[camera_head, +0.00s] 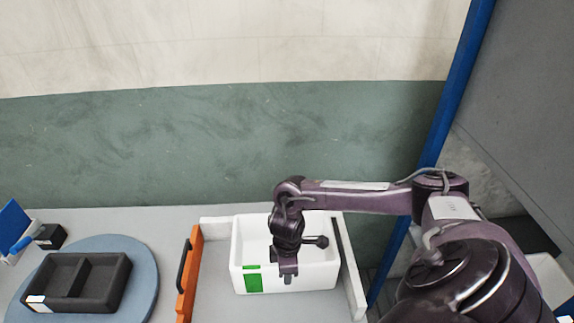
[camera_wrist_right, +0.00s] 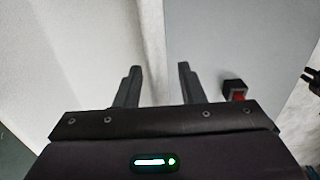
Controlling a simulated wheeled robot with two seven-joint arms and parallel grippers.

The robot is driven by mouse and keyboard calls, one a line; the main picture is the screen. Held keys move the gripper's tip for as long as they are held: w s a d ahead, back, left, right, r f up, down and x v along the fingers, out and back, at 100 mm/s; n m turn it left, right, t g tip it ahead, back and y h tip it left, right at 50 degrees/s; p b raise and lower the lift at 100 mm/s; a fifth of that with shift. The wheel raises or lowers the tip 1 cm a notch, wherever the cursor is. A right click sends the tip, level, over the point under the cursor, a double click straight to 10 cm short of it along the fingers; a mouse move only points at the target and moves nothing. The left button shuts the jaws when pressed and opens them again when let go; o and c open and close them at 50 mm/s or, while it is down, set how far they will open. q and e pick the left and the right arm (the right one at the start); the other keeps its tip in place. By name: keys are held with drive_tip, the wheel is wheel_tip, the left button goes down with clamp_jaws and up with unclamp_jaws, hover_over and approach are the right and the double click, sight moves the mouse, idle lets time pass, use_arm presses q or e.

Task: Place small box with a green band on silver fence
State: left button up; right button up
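A white open box (camera_head: 310,277) with a green patch (camera_head: 254,282) on its front stands on the grey table. My right gripper (camera_head: 284,275) reaches down over the box's front part. In the right wrist view its two fingers (camera_wrist_right: 159,68) are apart, with a pale upright strip showing between them. I cannot tell whether they touch the box wall. Pale grey boards (camera_head: 354,290) run along the right and back of the box; I cannot tell whether these are the silver fence. My left gripper is not in view.
An orange bar (camera_head: 190,275) with a black handle stands left of the box. A black two-part tray (camera_head: 75,282) sits on a round blue-grey plate (camera_head: 148,275) at the left. A blue post (camera_head: 440,125) rises at the right. A small black-and-red item (camera_wrist_right: 235,91) shows in the wrist view.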

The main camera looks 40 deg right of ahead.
wheel_tip(320, 180, up, 6)
drive_tip(key=shift+w+f+b, duration=0.15)
drive_tip(key=shift+f+b, duration=0.05)
drive_tip(key=shift+b, duration=0.15)
wheel_tip(320, 180, up, 5)
drive_tip(key=shift+f+p, duration=0.2)
drive_tip(key=shift+p, duration=0.8)
drive_tip(key=shift+r, duration=0.6)
drive_tip(key=shift+f, duration=0.1)
